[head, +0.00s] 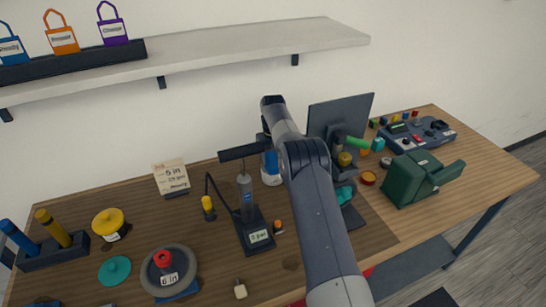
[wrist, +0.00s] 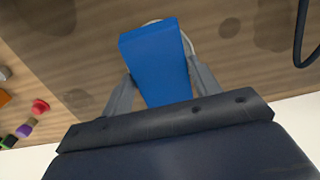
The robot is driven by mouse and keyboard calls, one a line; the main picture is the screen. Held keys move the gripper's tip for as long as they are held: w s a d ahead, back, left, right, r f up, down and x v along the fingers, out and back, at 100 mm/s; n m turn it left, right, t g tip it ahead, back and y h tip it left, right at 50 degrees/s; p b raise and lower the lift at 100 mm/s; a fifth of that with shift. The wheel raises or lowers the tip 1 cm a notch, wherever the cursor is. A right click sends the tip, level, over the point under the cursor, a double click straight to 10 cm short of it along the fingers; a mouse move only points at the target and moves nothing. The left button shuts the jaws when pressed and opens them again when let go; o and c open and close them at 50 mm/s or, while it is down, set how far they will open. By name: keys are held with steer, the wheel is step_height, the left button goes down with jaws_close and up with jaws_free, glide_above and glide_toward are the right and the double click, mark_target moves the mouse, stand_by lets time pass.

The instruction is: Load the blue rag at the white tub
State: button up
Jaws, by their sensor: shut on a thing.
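My gripper (wrist: 160,72) is shut on the blue rag (wrist: 156,52), which looks like a stiff blue block between the two grey fingers. A pale curved rim of what looks like the white tub (wrist: 190,42) shows behind the rag in the wrist view. In the head view the blue rag (head: 271,161) is beside my forearm, with the white tub (head: 271,180) just under it. I cannot tell whether the rag touches the tub. My arm hides part of both, and the fingers are hard to make out in the head view.
A black stand with a grey cylinder (head: 246,198) is close left of the tub. A dark monitor (head: 341,112) and a green machine (head: 415,178) stand to the right. A shelf (head: 220,58) runs above the back. The wooden table (head: 135,190) has some bare room at back left.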

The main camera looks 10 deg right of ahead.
mark_target(273, 159)
steer(key=shift+f, duration=0.55)
stand_by(1.2)
steer(key=shift+r, duration=3.55)
